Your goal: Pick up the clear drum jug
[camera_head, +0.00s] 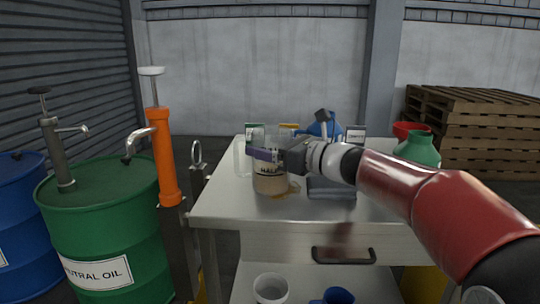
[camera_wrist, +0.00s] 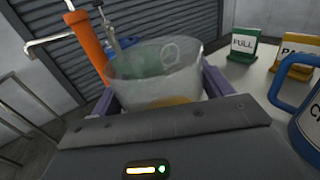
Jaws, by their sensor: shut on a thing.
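The clear jug (camera_head: 270,182) is at the left part of the steel table, with beige contents and a label that seems to read "HALF". In the wrist view the clear jug (camera_wrist: 150,72) stands between two purple fingers, its open rim facing up and something orange-yellow low inside. My gripper (camera_head: 265,154) reaches in from the right and is shut around the jug's upper body; both fingers of my gripper (camera_wrist: 160,88) show at its sides. The far finger is hidden in the head view. I cannot tell whether the jug's base touches the table.
The steel table (camera_head: 220,205) also bears a green sign (camera_wrist: 242,45), a yellow sign (camera_wrist: 297,55), a blue jug (camera_wrist: 295,92) and a green container (camera_head: 420,150). A green drum (camera_head: 100,235) and orange pump (camera_head: 160,155) stand left. Pallets (camera_head: 480,130) are behind right.

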